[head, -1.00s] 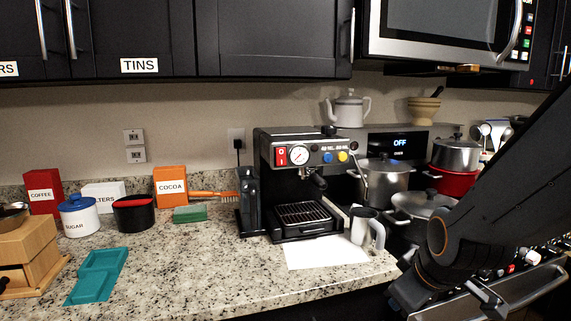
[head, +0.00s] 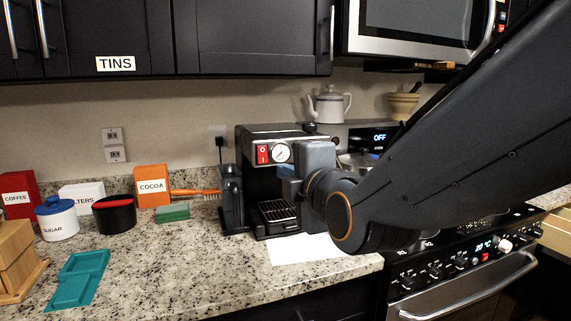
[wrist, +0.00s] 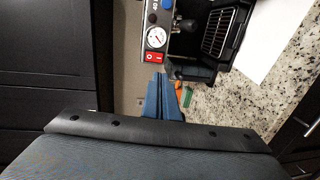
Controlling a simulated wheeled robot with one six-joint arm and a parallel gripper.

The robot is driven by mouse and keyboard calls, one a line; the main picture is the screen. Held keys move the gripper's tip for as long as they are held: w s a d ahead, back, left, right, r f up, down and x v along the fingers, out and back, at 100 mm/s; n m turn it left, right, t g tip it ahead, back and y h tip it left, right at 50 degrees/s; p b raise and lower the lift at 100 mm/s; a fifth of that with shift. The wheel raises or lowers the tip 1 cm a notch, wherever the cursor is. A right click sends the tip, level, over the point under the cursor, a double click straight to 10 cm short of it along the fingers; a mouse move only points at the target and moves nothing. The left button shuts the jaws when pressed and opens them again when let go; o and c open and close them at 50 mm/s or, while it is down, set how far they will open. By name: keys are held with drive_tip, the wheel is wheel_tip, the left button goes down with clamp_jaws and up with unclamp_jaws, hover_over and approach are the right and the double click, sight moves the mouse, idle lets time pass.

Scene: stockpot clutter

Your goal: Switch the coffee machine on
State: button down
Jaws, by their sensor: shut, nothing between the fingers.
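The black coffee machine (head: 255,138) stands on the counter in the head view, its right part hidden behind my arm. Its red rocker switch (head: 263,155), marked 0 and I, is at the panel's left end beside a round gauge (head: 281,153). I cannot tell which side is pressed. In the wrist view the switch (wrist: 155,57) and gauge (wrist: 156,39) are at the top centre. My gripper (wrist: 160,77) is shut and empty, its blue fingers pointing towards the switch just below it in the picture. A small gap seems to show; contact is not clear.
A white sheet (head: 300,249) lies before the machine. A brush (head: 195,192), green sponge (head: 173,213), cocoa box (head: 152,186) and sugar jar (head: 57,220) are to its left. The stove (head: 460,262) is right. Cabinets (head: 250,35) hang above.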

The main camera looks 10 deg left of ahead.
sight(264, 162)
drive_tip(key=p+x, duration=0.2)
drive_tip(key=x, duration=1.2)
drive_tip(key=shift+f, duration=0.1)
drive_tip(key=shift+d, duration=0.1)
